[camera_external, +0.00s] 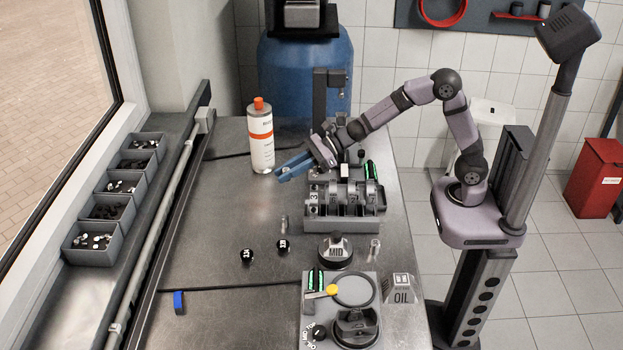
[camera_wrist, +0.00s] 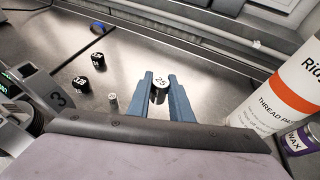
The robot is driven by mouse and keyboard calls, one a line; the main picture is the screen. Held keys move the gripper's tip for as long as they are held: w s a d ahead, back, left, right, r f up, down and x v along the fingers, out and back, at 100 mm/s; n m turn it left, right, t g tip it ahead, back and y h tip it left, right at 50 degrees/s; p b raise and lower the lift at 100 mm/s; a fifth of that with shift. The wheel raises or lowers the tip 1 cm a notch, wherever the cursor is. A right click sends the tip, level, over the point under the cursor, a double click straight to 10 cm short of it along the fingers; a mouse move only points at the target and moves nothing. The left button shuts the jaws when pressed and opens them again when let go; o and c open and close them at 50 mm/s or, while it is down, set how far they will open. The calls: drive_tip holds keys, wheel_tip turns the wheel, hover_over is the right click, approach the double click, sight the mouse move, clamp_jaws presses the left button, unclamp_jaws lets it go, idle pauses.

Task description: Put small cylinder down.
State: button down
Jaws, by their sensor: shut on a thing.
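My gripper (camera_external: 284,173) is above the left-middle part of the metal bench, in front of the white bottle. Its blue fingers (camera_wrist: 160,90) are shut on a small dark cylinder (camera_wrist: 159,94) with a pale top marked 25. In the external view the fingers mostly hide this cylinder. Its height above the bench is hard to tell. Two more black cylinders with white marks, one (camera_external: 247,256) and another (camera_external: 283,244), stand on the bench. A small metallic cylinder (camera_external: 284,222) is behind them; it also shows in the wrist view (camera_wrist: 112,98).
A white bottle (camera_external: 260,143) with an orange cap stands close to the gripper. A blue piece (camera_external: 179,302) lies front left. The bench's left-middle is mostly clear.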

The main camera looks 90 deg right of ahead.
sight(288, 205)
drive_tip(key=shift+f, duration=4.9)
drive_tip(key=shift+f, duration=0.25)
drive_tip(key=c, duration=1.6)
unclamp_jaws()
drive_tip(key=shift+r, duration=0.1)
drive_tip(key=shift+r, duration=0.15)
drive_tip(key=b+v, duration=0.1)
drive_tip(key=v, duration=1.1)
